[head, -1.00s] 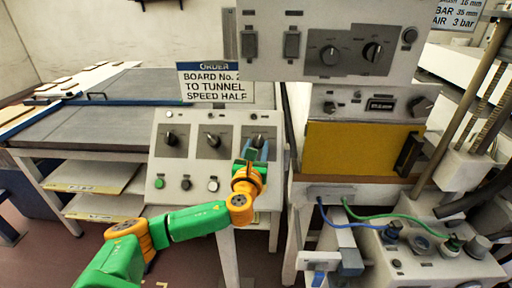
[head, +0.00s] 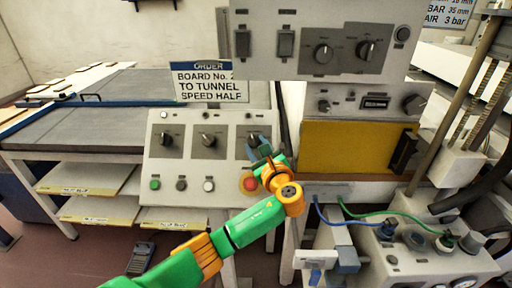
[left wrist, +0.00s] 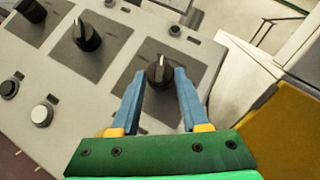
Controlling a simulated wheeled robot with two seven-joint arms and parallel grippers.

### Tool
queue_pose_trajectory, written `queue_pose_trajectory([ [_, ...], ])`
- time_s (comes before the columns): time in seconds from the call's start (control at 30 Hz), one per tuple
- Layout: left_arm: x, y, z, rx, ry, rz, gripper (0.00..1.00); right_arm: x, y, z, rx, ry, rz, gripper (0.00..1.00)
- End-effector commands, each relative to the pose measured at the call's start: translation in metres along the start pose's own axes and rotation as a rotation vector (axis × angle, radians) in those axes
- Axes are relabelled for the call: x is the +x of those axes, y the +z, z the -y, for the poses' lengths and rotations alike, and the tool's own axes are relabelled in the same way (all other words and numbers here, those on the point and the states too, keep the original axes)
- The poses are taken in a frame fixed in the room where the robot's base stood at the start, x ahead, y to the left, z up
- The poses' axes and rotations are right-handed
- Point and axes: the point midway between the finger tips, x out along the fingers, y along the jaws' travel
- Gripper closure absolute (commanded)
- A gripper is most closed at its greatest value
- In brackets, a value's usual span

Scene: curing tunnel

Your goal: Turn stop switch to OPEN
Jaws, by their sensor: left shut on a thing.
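A sloped grey control panel (head: 222,187) stands in the middle of the head view with a row of three black rotary switches on dark plates. My left gripper (head: 259,146) is at the rightmost switch (head: 254,138). In the left wrist view, the blue fingers of my left gripper (left wrist: 160,78) are shut on this black knob (left wrist: 159,68), one on each side. The knob's pale pointer mark faces up in that view. Labels around it are too small to read, so I cannot tell which setting it points to. My right gripper is not in view.
A red button (head: 249,183) sits just below my gripper, with green (head: 155,184) and white (head: 208,185) buttons to its left. An order sign (head: 208,82) stands behind the panel. A yellow-fronted unit (head: 345,150) and hoses are close on the right.

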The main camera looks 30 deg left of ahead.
Motion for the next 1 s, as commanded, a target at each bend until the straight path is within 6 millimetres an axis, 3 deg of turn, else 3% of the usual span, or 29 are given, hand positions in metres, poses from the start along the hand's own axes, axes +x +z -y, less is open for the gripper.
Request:
queue_pose_trajectory([
  [0.57,0.0004,0.002,0.0014,-0.023,0.019,0.006,1.0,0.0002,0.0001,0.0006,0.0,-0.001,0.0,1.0],
  [0.6,0.0004,0.002,0.0015,-0.023,0.018,0.006,0.44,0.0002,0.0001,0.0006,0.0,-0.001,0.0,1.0],
  [0.67,0.0004,0.0017,0.0014,-0.022,0.018,0.005,0.28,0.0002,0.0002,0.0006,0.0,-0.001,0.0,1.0],
  [0.7,0.0003,0.0016,0.0013,-0.022,0.019,0.005,0.25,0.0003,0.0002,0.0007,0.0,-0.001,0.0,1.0],
  [1.0,-0.0033,0.0,0.0011,-0.021,0.018,0.003,0.25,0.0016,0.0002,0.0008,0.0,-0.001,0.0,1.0],
])
